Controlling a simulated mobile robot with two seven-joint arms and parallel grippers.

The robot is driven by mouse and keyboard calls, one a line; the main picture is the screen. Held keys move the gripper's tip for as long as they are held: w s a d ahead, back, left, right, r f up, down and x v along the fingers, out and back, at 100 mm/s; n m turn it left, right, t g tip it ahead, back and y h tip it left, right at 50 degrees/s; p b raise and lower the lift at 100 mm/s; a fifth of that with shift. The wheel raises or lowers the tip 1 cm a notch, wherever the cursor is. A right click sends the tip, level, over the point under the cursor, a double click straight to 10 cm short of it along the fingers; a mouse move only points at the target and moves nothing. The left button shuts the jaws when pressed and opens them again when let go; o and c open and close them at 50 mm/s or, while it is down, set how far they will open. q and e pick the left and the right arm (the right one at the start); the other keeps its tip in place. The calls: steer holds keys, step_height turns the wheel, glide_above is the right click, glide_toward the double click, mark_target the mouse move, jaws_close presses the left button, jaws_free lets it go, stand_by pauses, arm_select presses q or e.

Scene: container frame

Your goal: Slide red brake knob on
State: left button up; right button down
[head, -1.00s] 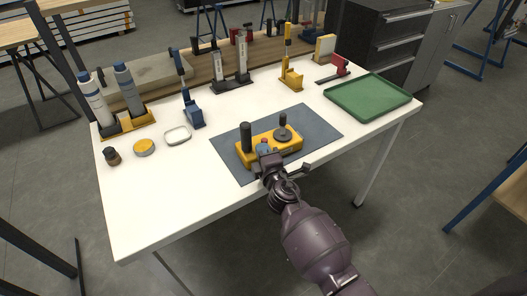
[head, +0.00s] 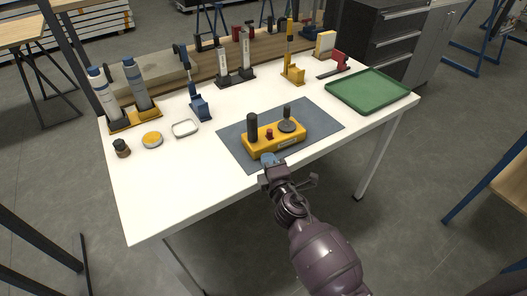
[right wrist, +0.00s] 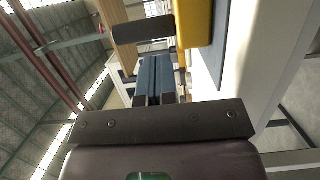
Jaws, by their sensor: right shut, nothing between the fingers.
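The yellow control box (head: 262,149) sits on the dark grey mat. My right gripper (head: 268,158) has blue fingertips, shut and empty, just in front of the box's near side. In the right wrist view its blue fingers (right wrist: 155,78) are together, with the yellow box (right wrist: 193,24) beyond them. I cannot tell how far down the red knob sits. My left gripper is not in view.
The grey mat (head: 234,150) lies on the white table (head: 160,205). A green tray (head: 368,91) is at the right. A white dish (head: 185,128), a yellow-topped tin (head: 152,140) and a dark jar (head: 121,148) are at the left. Several stands line the back.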

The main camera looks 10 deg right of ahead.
steer(key=s, duration=0.5)
steer(key=shift+s+d, duration=0.2)
stand_by(0.4)
steer(key=s+d+f+m+g, duration=0.2)
steer(key=s+d+f+m, duration=0.2)
steer(key=s+d+m, duration=0.1)
steer(key=s+d+f+m+g+h, duration=0.1)
steer(key=s+d+f+m+g, duration=0.1)
steer(key=s+d+f+m, duration=0.2)
steer(key=s+d+f+m+g+h, duration=0.1)
steer(key=s+d+f+m, duration=0.3)
steer(key=s+m, duration=0.5)
steer(key=s+d+g, duration=0.1)
steer(key=s+d, duration=0.1)
steer(key=s, duration=0.3)
steer(key=shift+g, duration=0.3)
steer(key=shift+f, duration=0.1)
